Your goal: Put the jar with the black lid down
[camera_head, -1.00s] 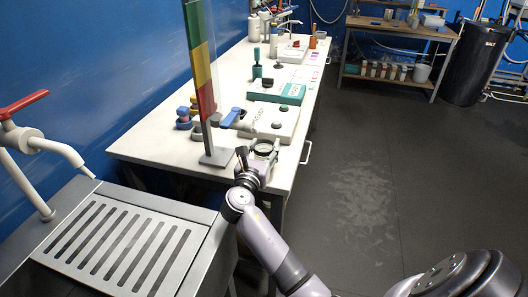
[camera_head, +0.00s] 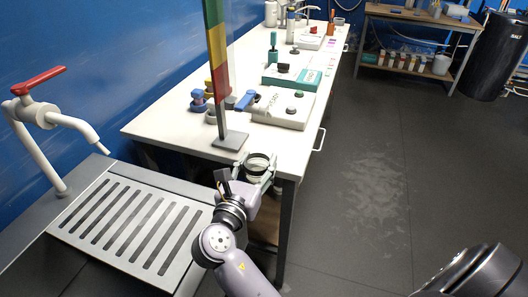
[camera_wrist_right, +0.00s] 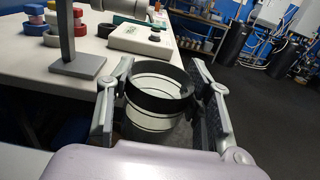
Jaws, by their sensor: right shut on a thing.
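The jar with the black lid (camera_wrist_right: 152,121) is a clear, pale jar with a wide black band around its top. It is upright between the fingers of my right gripper (camera_wrist_right: 161,72), which is shut on it. In the head view the jar (camera_head: 258,163) and my right gripper (camera_head: 258,171) are at the near edge of the white bench (camera_head: 180,128), close to its near right corner. I cannot tell whether a gap lies below the jar; its bottom is hidden by the gripper. My left gripper is not in view.
A stand with a coloured strip (camera_head: 230,140) rises just behind the jar. Blue and red rings (camera_head: 199,101) and a white device (camera_head: 284,110) stand farther back. A slotted sink tray (camera_head: 130,225) and red-handled tap (camera_head: 40,84) are at left.

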